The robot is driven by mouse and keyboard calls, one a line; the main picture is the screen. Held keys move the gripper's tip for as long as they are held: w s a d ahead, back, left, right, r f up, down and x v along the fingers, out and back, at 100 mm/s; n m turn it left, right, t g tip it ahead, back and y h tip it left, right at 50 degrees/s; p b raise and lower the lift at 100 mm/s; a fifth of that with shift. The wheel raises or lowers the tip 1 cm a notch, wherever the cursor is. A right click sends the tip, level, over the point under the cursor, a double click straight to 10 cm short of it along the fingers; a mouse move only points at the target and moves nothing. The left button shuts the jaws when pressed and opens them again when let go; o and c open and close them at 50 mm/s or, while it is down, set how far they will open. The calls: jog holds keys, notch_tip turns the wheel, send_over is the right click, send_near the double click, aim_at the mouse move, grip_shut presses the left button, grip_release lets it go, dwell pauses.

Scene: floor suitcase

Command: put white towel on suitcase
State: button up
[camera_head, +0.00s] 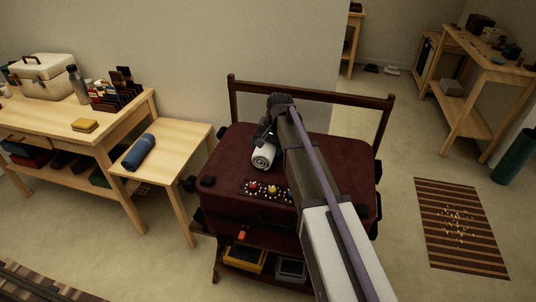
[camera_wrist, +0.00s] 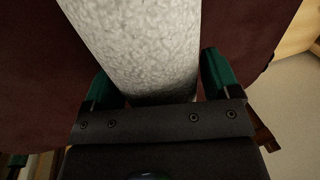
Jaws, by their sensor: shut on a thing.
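The white towel (camera_head: 264,157) is a rolled cylinder over the dark red suitcase (camera_head: 225,192), which lies flat on a wooden rack. In the wrist view the white towel (camera_wrist: 140,45) runs up between the two green fingers, with the dark red suitcase (camera_wrist: 35,60) behind it. My gripper (camera_head: 266,140) is shut on the towel in the head view; my gripper also shows in the wrist view (camera_wrist: 155,85). I cannot tell whether the towel touches the suitcase top. My arm hides the suitcase's right middle part.
The rack's wooden back rail (camera_head: 310,92) stands behind. A rolled blue towel (camera_head: 139,151) lies on a small table to the left. A striped mat (camera_head: 460,225) lies right.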

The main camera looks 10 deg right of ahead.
jog(key=shift+f+p, duration=0.15)
jog(key=shift+p, duration=0.15)
jog(key=shift+f, duration=0.25)
jog(key=o, duration=0.8)
jog(key=shift+o, duration=0.2)
jog(key=shift+r, duration=0.1)
jog(key=p+v, duration=1.2)
jog(key=v, duration=0.1)
jog(key=s+a+n+h, duration=0.1)
jog(key=s+n, duration=0.1)
jog(key=s, duration=1.1)
jog(key=s+a+n+g+h, duration=0.1)
jog(key=s+n, duration=0.2)
jog(key=s, duration=1)
jog(key=shift+a, duration=0.3)
